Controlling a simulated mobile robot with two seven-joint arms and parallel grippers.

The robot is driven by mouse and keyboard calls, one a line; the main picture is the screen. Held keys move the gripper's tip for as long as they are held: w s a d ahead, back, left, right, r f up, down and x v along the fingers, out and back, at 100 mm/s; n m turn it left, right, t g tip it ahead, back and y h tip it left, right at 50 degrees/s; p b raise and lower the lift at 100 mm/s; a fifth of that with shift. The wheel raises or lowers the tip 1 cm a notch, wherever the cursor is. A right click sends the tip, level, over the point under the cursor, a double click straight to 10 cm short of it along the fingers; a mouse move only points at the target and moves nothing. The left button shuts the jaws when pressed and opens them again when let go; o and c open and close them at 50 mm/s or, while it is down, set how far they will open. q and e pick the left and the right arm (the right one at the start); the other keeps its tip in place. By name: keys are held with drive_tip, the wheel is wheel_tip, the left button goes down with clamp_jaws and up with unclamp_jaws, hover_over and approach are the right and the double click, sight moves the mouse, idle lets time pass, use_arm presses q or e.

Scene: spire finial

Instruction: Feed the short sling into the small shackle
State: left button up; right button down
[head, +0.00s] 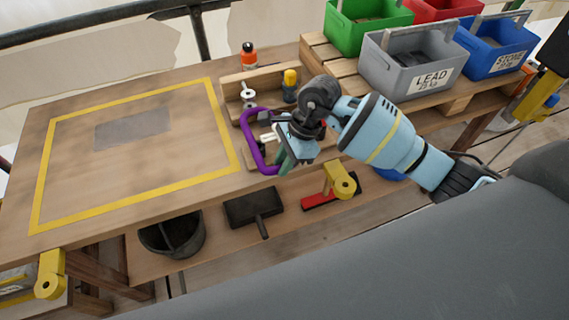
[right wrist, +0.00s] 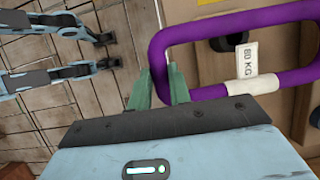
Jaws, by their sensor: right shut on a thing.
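The short sling is a purple loop (head: 247,130) with a white tag, which reads 80 KG in the right wrist view (right wrist: 235,20). My right gripper (head: 285,161) is shut on one side of the loop; its green fingers (right wrist: 160,75) lie either side of the purple strap. The loop is held near the table's front right edge, beside the wooden tray. I cannot make out the small shackle in either view. My left gripper is not in the head view.
The wooden tray (head: 262,74) holds a silver part (head: 248,96) and a yellow-topped tool (head: 290,84). An orange bottle (head: 249,56) stands behind it. Grey (head: 412,86), green and blue bins stand at the back right. The yellow-taped table area (head: 150,160) is mostly clear.

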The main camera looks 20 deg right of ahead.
drive_tip(key=shift+w+a+f+b, duration=0.1)
drive_tip(key=shift+w+b, duration=1.25)
drive_tip(key=shift+w, duration=1.35)
drive_tip(key=shift+w+b, duration=0.6)
drive_tip(key=shift+w, duration=0.4)
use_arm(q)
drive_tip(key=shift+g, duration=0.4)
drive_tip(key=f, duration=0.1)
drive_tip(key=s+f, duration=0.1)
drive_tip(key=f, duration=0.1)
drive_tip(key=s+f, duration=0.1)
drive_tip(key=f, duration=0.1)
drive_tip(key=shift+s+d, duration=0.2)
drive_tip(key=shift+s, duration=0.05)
use_arm(e)
drive_tip(key=shift+w, duration=0.2)
drive_tip(key=shift+w, duration=0.1)
drive_tip(key=c, duration=1.2)
unclamp_jaws()
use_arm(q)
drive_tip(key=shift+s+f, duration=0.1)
use_arm(e)
drive_tip(key=shift+v, duration=3.95)
drive_tip(key=shift+a, duration=0.1)
